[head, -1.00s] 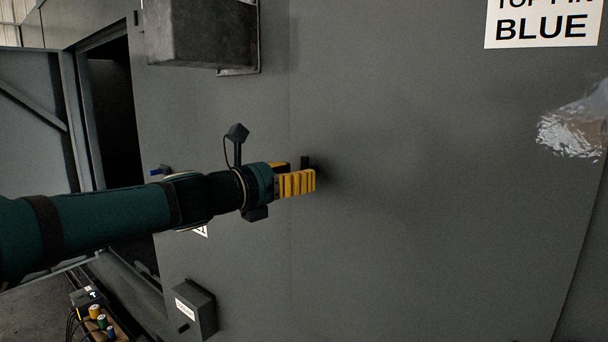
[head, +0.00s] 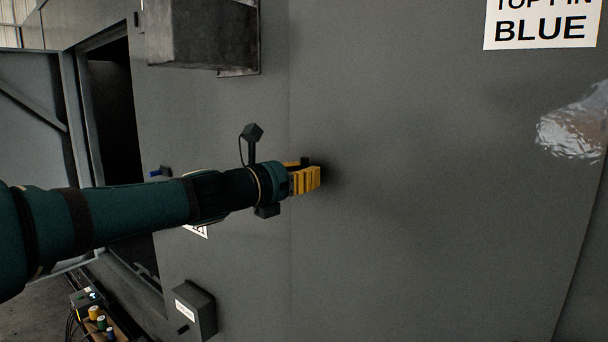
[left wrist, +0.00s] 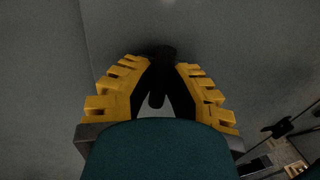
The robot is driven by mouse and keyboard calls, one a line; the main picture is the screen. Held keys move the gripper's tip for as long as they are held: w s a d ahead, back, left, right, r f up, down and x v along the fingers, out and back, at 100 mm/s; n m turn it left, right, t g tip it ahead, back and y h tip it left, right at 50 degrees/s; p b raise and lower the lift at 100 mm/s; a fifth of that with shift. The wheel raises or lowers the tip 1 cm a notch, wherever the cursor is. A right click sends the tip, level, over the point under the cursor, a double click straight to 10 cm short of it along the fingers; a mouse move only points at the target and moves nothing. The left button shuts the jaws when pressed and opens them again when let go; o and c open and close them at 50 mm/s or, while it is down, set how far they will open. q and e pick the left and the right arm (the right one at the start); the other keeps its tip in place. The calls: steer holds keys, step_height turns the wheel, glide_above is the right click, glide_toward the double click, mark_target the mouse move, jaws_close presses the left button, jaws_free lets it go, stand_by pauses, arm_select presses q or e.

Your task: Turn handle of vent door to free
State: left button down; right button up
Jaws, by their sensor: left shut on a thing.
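My left gripper (head: 306,178) has yellow ridged fingers and reaches in from the left to the grey wall panel. In the left wrist view the gripper (left wrist: 160,84) has its fingers on both sides of a black handle (left wrist: 158,92) that stands out from the panel, and it is shut on it. In the head view only a small dark part of the handle (head: 305,161) shows past the fingers; the rest is hidden. Whether this handle belongs to the vent door cannot be told from these views. My right gripper is not in view.
A grey metal box (head: 200,32) juts from the wall above my left arm. A smaller labelled box (head: 195,309) is below it. A dark doorway (head: 110,120) opens at the left. A sign reading BLUE (head: 541,27) and a shiny crumpled patch (head: 575,128) are at the right.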

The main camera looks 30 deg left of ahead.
arm_select(q)
steer(key=m, duration=0.3)
steer(key=shift+m+g+y, duration=0.3)
steer(key=shift+m+g, duration=0.1)
steer(key=m, duration=0.4)
steer(key=shift+r+y, duration=0.1)
steer(key=shift+y, duration=0.2)
steer(key=m+y, duration=0.1)
steer(key=m, duration=0.2)
steer(key=shift+r+m+g, duration=0.1)
steer(key=shift+m+g, duration=0.3)
steer(key=shift+m+y, duration=0.8)
steer(key=shift+m, duration=1.2)
steer(key=shift+r, duration=0.1)
steer(key=c, duration=1.1)
jaws_free()
steer(key=shift+o, duration=1)
steer(key=shift+f, duration=0.2)
